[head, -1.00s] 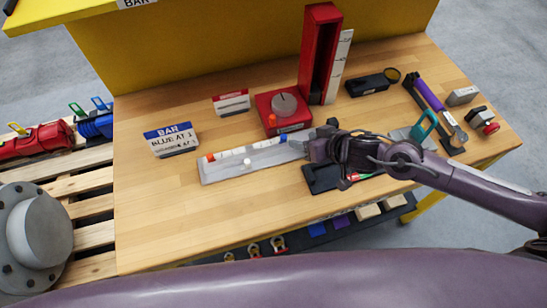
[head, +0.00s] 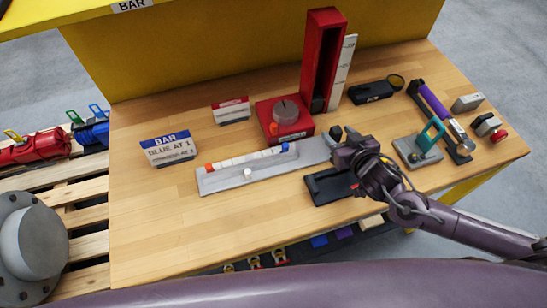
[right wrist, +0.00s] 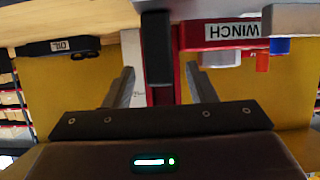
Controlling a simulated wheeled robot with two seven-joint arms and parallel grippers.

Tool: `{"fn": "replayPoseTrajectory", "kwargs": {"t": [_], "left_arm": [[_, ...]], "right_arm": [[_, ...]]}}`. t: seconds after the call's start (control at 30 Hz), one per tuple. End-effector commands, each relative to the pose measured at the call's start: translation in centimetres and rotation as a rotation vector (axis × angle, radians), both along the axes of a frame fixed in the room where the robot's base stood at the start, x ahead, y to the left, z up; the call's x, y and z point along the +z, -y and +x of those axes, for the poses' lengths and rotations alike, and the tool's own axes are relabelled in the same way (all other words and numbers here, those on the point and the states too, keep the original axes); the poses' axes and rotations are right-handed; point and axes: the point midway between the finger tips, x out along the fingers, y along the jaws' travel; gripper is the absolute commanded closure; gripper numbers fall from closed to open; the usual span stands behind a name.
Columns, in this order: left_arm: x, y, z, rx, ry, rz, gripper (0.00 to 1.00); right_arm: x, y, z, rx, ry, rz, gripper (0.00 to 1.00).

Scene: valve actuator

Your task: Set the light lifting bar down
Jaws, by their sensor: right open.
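A light bar (head: 250,158) with an orange left end and a blue right end lies along a long grey tray (head: 315,151) on the wooden table. A small white knob (head: 247,174) is at the tray's front side. My right gripper (head: 338,140) is by the tray's right end, to the right of the bar and apart from it. Its jaws are open with nothing held; they also show open in the right wrist view (right wrist: 160,72). A dark block (right wrist: 157,50) shows between the fingers there; I cannot tell how near it is. My left gripper is not in view.
Behind the tray stand a red winch box (head: 284,120) and a tall red tower (head: 322,60). A black tray (head: 325,187) lies below my right gripper. A grey block with a teal shackle (head: 417,148) is to the right. The front left table is clear.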

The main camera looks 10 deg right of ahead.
Motion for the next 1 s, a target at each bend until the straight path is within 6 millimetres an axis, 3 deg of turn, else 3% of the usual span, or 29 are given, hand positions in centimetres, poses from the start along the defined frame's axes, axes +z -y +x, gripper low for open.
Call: {"fn": "replayPoseTrajectory", "kwargs": {"t": [0.2,0.5,0.87,1.0], "left_arm": [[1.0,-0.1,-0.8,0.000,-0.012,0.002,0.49],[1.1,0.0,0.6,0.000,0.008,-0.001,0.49],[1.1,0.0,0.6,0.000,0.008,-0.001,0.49],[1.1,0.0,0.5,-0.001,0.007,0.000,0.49]], "right_arm": [[-0.8,-0.5,2.7,0.001,0.001,0.001,0.49],[-1.1,-0.5,3.0,0.001,0.000,0.001,0.50],[-1.1,-0.5,3.0,0.001,0.000,0.001,0.98],[-1.1,-0.5,3.0,0.001,0.000,0.001,1.00]]}}
